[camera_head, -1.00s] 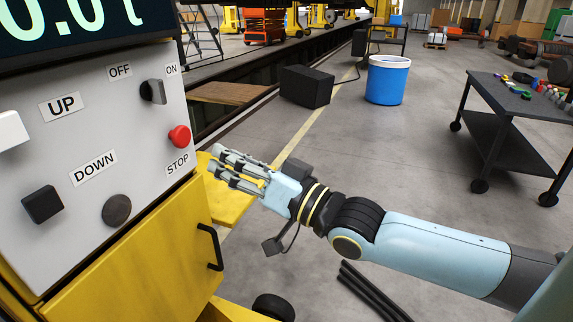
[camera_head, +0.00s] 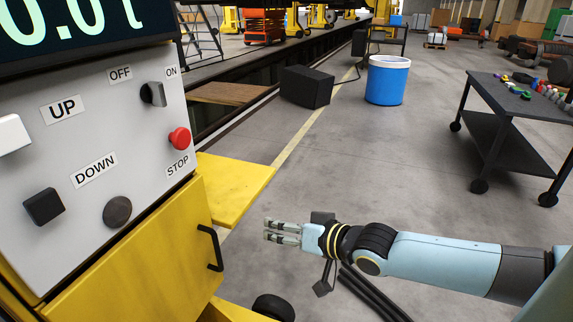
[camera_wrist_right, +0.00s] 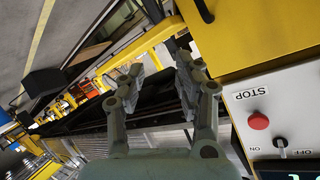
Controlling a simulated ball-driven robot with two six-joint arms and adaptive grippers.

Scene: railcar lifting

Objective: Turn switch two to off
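A dark rotary switch (camera_head: 153,93) sits at the upper right of the grey control panel (camera_head: 75,143), below the OFF label (camera_head: 120,73) and the ON label (camera_head: 171,71). Its handle looks roughly upright; which label it points to I cannot tell. No label reads "two". The switch also shows in the right wrist view (camera_wrist_right: 281,146), near the lower right edge. My right gripper (camera_head: 267,231) is to the right of and below the panel, apart from it. In the wrist view its fingers (camera_wrist_right: 160,84) are spread with nothing between them. My left gripper is out of view.
A red STOP button (camera_head: 179,138) is below the switch. A yellow ledge (camera_head: 232,187) juts out from the cabinet, and a black handle (camera_head: 211,248) is on its front. A black cart (camera_head: 505,140) stands right, with a blue bin (camera_head: 387,82) behind. Floor between is open.

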